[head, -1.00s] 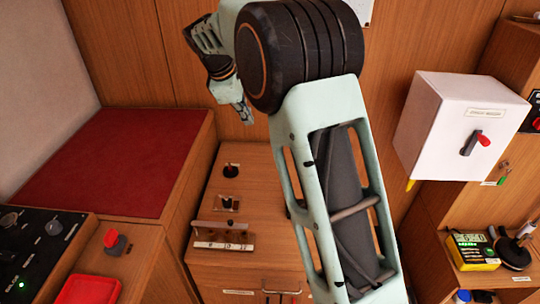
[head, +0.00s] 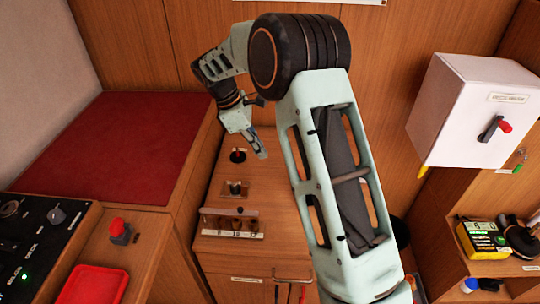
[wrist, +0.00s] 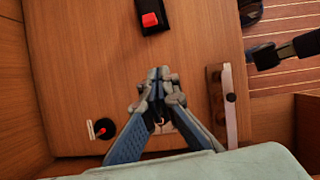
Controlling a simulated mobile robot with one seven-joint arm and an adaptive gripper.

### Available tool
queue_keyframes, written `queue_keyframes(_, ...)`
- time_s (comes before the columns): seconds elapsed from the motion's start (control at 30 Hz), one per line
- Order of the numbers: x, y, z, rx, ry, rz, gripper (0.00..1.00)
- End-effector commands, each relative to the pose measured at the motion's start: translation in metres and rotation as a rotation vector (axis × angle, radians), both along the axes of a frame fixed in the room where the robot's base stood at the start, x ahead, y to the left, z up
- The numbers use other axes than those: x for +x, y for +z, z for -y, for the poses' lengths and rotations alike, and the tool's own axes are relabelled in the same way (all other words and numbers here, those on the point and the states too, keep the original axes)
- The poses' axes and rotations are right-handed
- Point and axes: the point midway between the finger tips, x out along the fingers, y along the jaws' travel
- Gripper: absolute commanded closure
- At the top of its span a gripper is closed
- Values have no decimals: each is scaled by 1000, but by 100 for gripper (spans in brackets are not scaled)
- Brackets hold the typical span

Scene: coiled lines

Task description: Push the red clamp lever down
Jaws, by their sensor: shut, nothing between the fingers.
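In the wrist view, a red block on a black base (wrist: 151,22) lies on the wooden cabinet top (wrist: 200,45), ahead of my gripper; it may be the red clamp lever, but I cannot tell for sure. In the head view my arm seems to hide it. A small round black fitting with a red tip (head: 238,155) stands at the back of the top; it also shows in the wrist view (wrist: 103,131). My gripper (head: 262,153) is shut and empty, pointing down above the top, apart from both red parts. It shows centrally in the wrist view (wrist: 158,75).
A slotted rail (head: 228,222) and a small metal-plated fitting (head: 235,188) are on the cabinet top. A white box with a red-tipped switch (head: 505,127) is at right. At left are a red-topped bench (head: 110,150), a red button (head: 118,228) and a red tray (head: 92,285).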

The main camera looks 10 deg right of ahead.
Motion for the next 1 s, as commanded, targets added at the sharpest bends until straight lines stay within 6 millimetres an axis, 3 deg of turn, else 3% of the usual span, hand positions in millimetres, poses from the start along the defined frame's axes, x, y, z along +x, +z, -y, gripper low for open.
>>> queue_keyframes(0.4,-4,-81,35,-1,-1,-3,100)
queue_keyframes(0.67,-7,-73,67,0,-2,0,100)
queue_keyframes(1.0,-8,-72,73,0,0,0,100)
